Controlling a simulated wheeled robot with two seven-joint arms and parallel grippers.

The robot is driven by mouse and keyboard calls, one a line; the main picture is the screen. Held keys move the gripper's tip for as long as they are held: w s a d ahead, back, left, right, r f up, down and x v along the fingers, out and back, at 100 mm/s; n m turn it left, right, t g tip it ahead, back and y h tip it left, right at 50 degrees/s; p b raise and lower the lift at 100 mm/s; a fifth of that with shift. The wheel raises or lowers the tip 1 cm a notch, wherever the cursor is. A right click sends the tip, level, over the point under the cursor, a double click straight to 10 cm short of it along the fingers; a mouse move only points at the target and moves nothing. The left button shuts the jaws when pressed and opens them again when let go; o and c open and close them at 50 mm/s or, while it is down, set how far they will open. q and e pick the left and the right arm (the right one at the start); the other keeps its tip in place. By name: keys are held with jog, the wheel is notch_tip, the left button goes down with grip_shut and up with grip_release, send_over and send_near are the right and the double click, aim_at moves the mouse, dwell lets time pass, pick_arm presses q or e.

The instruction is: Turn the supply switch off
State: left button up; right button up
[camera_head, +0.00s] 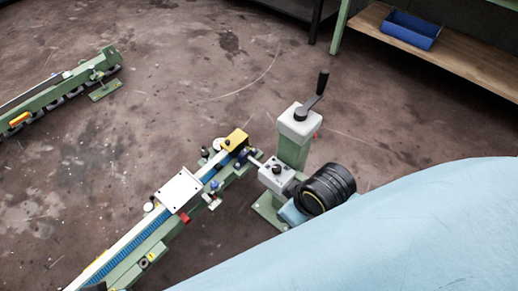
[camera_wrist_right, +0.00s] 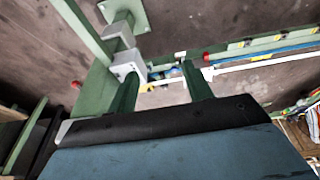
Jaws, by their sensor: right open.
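No part is clearly marked as the supply switch. In the head view, a green post (camera_head: 292,152) has a light grey box (camera_head: 299,121) on top, with a black crank handle (camera_head: 318,90). A small red part (camera_head: 317,135) shows on the post's right side. A grey block with a black knob (camera_head: 277,170) sits beside a black motor (camera_head: 327,189). In the right wrist view, my right gripper (camera_wrist_right: 159,76) is open with nothing between its fingers. A grey box (camera_wrist_right: 127,64) is just beyond its left finger, and a red knob (camera_wrist_right: 76,84) is further left. My left gripper is out of view.
A long green rail with a blue strip (camera_head: 135,254) runs to the lower left, carrying a white plate (camera_head: 178,191). Another green rail (camera_head: 60,88) lies at upper left. A wooden shelf (camera_head: 440,50) with a blue bin (camera_head: 411,29) is at upper right. Floor between is clear.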

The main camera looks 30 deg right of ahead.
jog(key=w+a+n+g+p, duration=0.1)
jog(key=w+a+n, duration=0.3)
jog(key=w+n, duration=0.1)
pick_arm(q)
jog(key=a+f+p, duration=0.3)
jog(key=a+f, duration=0.1)
jog(key=f, duration=0.6)
pick_arm(e)
jog(key=n+g+h, duration=0.2)
jog(key=n+h, duration=0.3)
jog(key=n, duration=0.5)
send_near(277, 168)
pick_arm(q)
jog(key=d+r+b, duration=0.5)
jog(key=r+b, duration=0.1)
jog(key=r, duration=0.6)
pick_arm(e)
jog(key=x, duration=0.6)
jog(key=shift+f, duration=0.2)
jog(key=shift+b+x, duration=0.3)
jog(key=shift+x, duration=0.6)
pick_arm(q)
jog(key=w+d+r+t+h, duration=0.1)
jog(key=w+d+r+t, duration=0.1)
jog(key=w+t, duration=0.2)
jog(key=shift+w+r, duration=0.3)
jog(key=shift+w, duration=0.75)
pick_arm(e)
jog(key=shift+d+f, duration=0.1)
jog(key=shift+f, duration=0.1)
